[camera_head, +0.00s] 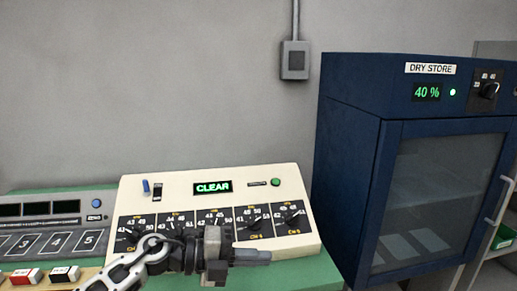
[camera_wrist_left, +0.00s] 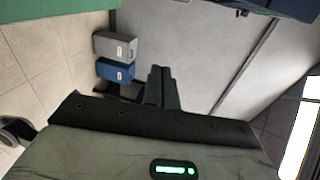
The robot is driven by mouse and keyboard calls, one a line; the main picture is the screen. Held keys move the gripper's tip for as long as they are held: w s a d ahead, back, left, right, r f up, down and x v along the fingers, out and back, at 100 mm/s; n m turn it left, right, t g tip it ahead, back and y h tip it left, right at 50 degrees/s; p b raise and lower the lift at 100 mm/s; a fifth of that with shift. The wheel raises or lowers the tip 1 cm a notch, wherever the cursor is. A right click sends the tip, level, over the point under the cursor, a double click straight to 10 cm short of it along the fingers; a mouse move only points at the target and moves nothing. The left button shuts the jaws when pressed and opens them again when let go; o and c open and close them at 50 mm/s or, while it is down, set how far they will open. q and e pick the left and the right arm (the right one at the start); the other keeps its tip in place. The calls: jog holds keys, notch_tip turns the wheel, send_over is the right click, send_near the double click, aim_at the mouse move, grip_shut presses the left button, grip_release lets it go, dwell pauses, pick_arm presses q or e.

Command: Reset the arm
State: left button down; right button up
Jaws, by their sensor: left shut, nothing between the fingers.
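My left gripper (camera_head: 268,256) comes in from the lower left in the head view, its fingers pointing right. It is shut and empty, in front of the lower edge of the cream control box and hiding part of it. The shut fingers also show in the left wrist view (camera_wrist_left: 163,76), over open floor. The cream box (camera_head: 222,180) has a lit green CLEAR display (camera_head: 213,187) and a row of black channel dials (camera_head: 291,217); the arm covers part of the dial row. My right gripper is in neither view.
A grey panel (camera_head: 40,222) with numbered keys and rocker switches stands left on the green bench (camera_head: 318,273). A blue DRY STORE cabinet (camera_head: 350,150) reading 40 % stands right. A wall box (camera_head: 295,60) hangs behind. The left wrist view shows grey (camera_wrist_left: 116,45) and blue boxes (camera_wrist_left: 116,71).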

pick_arm(q)
jog(key=s+a+f+n+t+y, duration=0.3)
jog(key=s+a+f+n+y, duration=0.3)
jog(key=s+f+n, duration=0.5)
jog(key=s+a+f+n+t+y, duration=0.4)
jog(key=s+a+f+n+y, duration=0.3)
jog(key=f+n, duration=0.7)
jog(key=s+a+n, duration=0.2)
jog(key=s+n, duration=0.2)
jog(key=n, duration=0.3)
jog(key=shift+a+f, duration=0.15)
jog(key=shift+f, duration=0.25)
jog(key=shift+w, duration=0.1)
